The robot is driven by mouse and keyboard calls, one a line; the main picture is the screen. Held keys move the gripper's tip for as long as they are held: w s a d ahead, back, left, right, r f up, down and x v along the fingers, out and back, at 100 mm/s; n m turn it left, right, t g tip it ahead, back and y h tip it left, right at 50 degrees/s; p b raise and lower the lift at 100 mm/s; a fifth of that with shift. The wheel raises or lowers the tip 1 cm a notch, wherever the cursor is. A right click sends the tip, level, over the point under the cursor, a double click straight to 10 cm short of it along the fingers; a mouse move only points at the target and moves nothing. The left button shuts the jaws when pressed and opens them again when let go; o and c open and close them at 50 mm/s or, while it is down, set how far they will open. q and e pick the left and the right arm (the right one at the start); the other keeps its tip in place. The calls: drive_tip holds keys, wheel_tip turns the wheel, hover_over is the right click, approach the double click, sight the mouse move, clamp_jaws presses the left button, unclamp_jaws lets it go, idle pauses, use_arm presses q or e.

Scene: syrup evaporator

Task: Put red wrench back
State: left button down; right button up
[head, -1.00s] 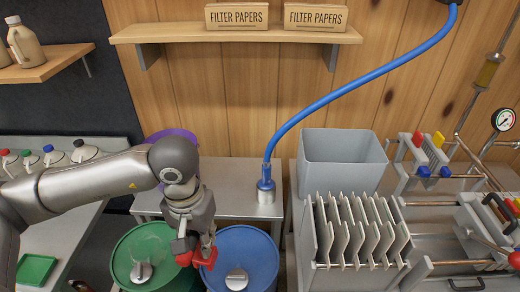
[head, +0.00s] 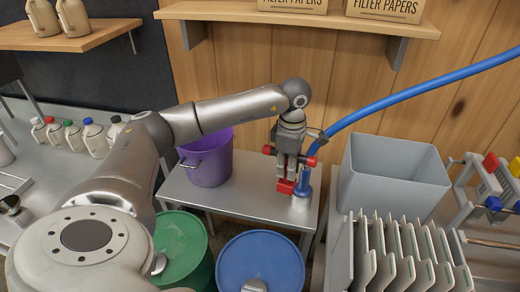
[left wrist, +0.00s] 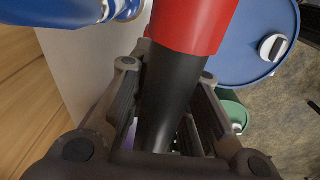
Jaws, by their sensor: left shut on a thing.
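My left gripper (head: 290,165) is over the metal table in the head view, pointing down. It is shut on the red wrench (head: 285,187), whose red end shows just below the fingers. In the left wrist view the wrench's black part (left wrist: 167,105) lies between the two fingers (left wrist: 165,100), with its red part beyond them. The wrench is close to the blue hose fitting (head: 302,188) on the table; I cannot tell whether they touch. Much of the wrench is hidden by the gripper in the head view.
A purple bucket (head: 207,160) stands on the metal table (head: 240,205), left of my gripper. A green drum (head: 180,243) and a blue drum (head: 260,262) stand in front. A grey bin (head: 395,175) and a plate rack (head: 400,255) are at right. A shelf (head: 300,18) hangs above.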

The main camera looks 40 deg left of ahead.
use_arm(q)
drive_tip(key=w+a+f+n+b, duration=0.3)
drive_tip(key=a+f+n+b, duration=0.4)
drive_tip(key=a+n, duration=0.6)
wheel_tip(320, 180, down, 3)
drive_tip(key=shift+a+r+n, duration=0.1)
drive_tip(key=shift+a+n, duration=0.15)
drive_tip(key=shift+n, duration=0.15)
drive_tip(key=shift+w, duration=0.1)
wheel_tip(320, 180, down, 2)
drive_tip(key=shift+f+b, duration=0.15)
drive_tip(key=shift+b, duration=0.5)
drive_tip(key=shift+f, duration=0.1)
